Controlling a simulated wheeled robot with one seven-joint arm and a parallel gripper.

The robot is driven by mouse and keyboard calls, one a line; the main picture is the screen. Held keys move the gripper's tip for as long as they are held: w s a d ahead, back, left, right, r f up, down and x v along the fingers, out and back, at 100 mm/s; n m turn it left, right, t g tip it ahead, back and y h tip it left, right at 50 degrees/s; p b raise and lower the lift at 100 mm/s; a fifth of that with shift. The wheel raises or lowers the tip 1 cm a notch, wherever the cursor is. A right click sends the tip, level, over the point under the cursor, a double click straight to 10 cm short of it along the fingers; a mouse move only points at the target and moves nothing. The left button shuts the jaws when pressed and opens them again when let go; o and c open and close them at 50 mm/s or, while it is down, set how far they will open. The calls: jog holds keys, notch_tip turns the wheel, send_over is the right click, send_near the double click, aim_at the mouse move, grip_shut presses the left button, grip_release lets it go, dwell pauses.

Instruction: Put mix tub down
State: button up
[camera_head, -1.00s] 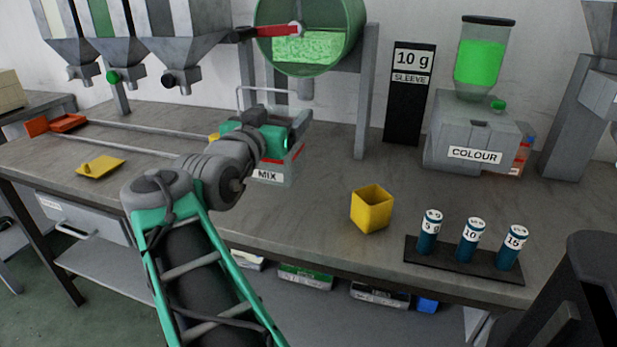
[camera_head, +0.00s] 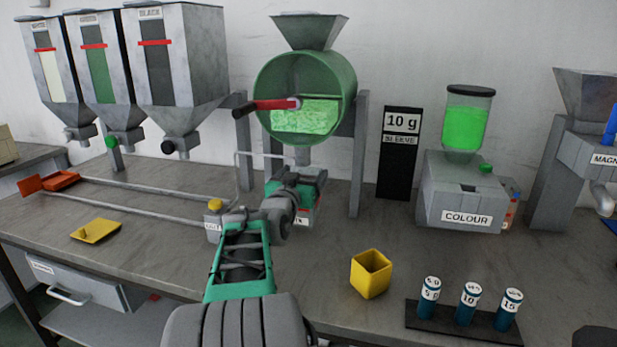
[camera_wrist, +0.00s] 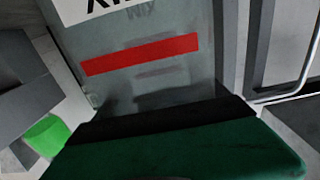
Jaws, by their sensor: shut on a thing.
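The mix tub (camera_head: 305,216) is a grey, see-through box with a red stripe and a MIX label. It is on or just above the bench below the green drum, mostly hidden behind my arm in the head view. My gripper (camera_head: 291,190) is shut on it. In the wrist view the tub's wall (camera_wrist: 150,80) with its red stripe and label fills the middle, against the dark edge of my green gripper finger (camera_wrist: 180,145). I cannot tell whether the tub's base touches the bench.
The green mixing drum (camera_head: 306,90) stands behind on grey posts. A yellow cup (camera_head: 371,274) and a rack of blue cylinders (camera_head: 465,318) are at the front right. The colour dispenser (camera_head: 461,190) is at the right. A yellow tray (camera_head: 96,231) lies left. Bench between cup and drum is clear.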

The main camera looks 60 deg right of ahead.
aim_at(305, 219)
jog(key=shift+d+f+b, duration=0.15)
jog(key=shift+f+b, duration=0.15)
jog(key=shift+f, duration=0.6)
jog(key=shift+d+f+b, duration=0.1)
jog(key=shift+f+b, duration=0.2)
jog(key=shift+f, duration=0.6)
jog(key=shift+f, duration=0.2)
jog(key=o, duration=1.8)
jog(key=shift+c, duration=0.2)
jog(key=shift+r, duration=0.1)
jog(key=shift+r, duration=0.15)
jog(key=shift+a, duration=0.25)
jog(key=s+a, duration=0.2)
jog(key=a, duration=0.9)
jog(key=shift+a, duration=0.15)
